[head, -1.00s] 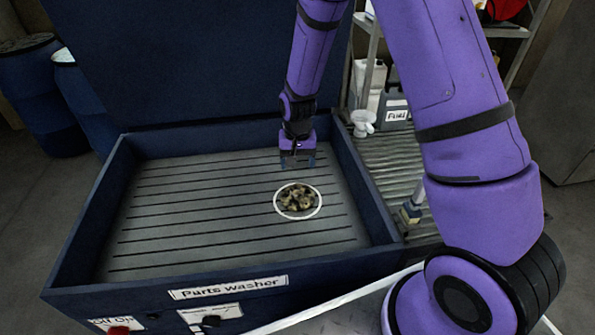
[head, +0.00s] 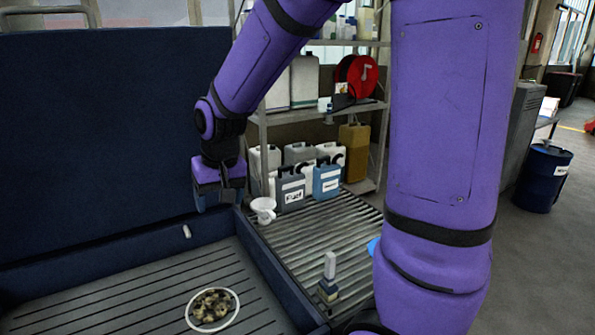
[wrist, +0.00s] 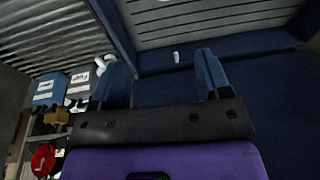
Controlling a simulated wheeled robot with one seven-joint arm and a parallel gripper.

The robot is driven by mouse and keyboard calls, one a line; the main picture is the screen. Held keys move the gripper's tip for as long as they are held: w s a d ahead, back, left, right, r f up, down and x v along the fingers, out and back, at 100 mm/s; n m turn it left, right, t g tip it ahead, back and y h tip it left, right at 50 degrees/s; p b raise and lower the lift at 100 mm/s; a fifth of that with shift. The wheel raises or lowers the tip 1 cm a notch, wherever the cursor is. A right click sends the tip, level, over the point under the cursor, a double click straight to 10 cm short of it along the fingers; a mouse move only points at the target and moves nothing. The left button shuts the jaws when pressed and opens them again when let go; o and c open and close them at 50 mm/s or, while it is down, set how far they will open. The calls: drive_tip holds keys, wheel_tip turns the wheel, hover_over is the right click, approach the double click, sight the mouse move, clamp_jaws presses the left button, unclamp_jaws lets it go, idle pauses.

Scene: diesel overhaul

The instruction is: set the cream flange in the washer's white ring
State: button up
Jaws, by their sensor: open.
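The white ring (head: 188,313) lies flat on the slatted floor of the parts washer (head: 120,288) in the head view. A lumpy, mottled tan and dark piece (head: 213,305) lies inside the ring, apparently the cream flange. It looks grimy and its shape is hard to make out. My gripper (head: 219,203) is up near the washer's back right corner, well behind the ring and apart from it. In the wrist view the two blue fingers of my gripper (wrist: 163,72) stand wide apart with nothing between them. The ring and the piece do not show there.
The dark blue lid (head: 95,130) stands open behind the washer. A white funnel (head: 263,207) and several jugs (head: 291,190) are close right of my gripper. A brush (head: 329,280) stands on the ribbed side surface (head: 310,245). A small white item (head: 187,231) is at the washer's back wall.

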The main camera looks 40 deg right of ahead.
drive_tip(key=s+d+r+n+t, duration=0.1)
drive_tip(key=s+r, duration=0.5)
drive_tip(key=s, duration=0.4)
drive_tip(key=s+d+r+n+t, duration=0.1)
drive_tip(key=s+d+r, duration=0.1)
drive_tip(key=s+r, duration=0.4)
drive_tip(key=s, duration=0.4)
drive_tip(key=shift+s+d+t, duration=0.2)
drive_tip(key=shift+s+t, duration=0.1)
drive_tip(key=shift+t, duration=0.1)
idle(1.1)
